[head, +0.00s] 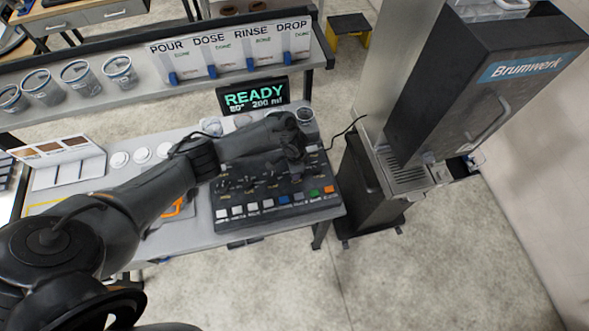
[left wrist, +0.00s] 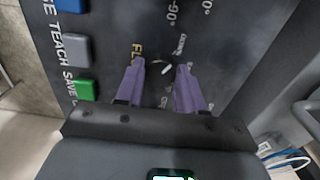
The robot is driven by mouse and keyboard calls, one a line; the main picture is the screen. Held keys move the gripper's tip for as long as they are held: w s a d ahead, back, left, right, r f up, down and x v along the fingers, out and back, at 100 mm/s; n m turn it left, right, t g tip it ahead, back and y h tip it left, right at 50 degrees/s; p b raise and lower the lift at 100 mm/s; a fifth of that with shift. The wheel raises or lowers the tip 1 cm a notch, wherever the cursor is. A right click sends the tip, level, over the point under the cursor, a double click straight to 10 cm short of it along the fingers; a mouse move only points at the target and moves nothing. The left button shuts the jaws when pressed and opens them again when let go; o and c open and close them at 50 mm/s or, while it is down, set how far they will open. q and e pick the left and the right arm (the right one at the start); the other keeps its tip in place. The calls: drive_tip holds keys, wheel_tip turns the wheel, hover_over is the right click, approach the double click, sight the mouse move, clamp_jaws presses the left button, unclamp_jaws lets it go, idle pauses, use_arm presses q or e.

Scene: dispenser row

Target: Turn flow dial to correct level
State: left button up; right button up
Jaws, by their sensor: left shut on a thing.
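The dark control panel (head: 262,197) lies on the table, with small dials in its upper part and a row of colored buttons along its front edge. My left gripper (head: 297,168) reaches over the panel's right part. In the left wrist view its two purple fingers (left wrist: 162,70) are shut on the flow dial (left wrist: 160,72), beside a yellow label that starts with "FL". A short white mark shows between the fingertips. The fingers hide much of the dial and its scale. The dial is hidden by my arm in the head view. My right gripper is not in view.
A display (head: 253,96) behind the panel reads READY, 80° and 200 ml. A dark Brumwerk machine (head: 450,100) stands to the right. Several canisters stand on the shelf at left.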

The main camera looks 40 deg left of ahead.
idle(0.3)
use_arm(q)
drive_tip(key=o, duration=1)
drive_tip(key=shift+o, duration=0.2)
drive_tip(key=shift+r, duration=0.1)
wheel_tip(320, 180, up, 11)
drive_tip(key=p, duration=0.1)
drive_tip(key=shift+f, duration=0.2)
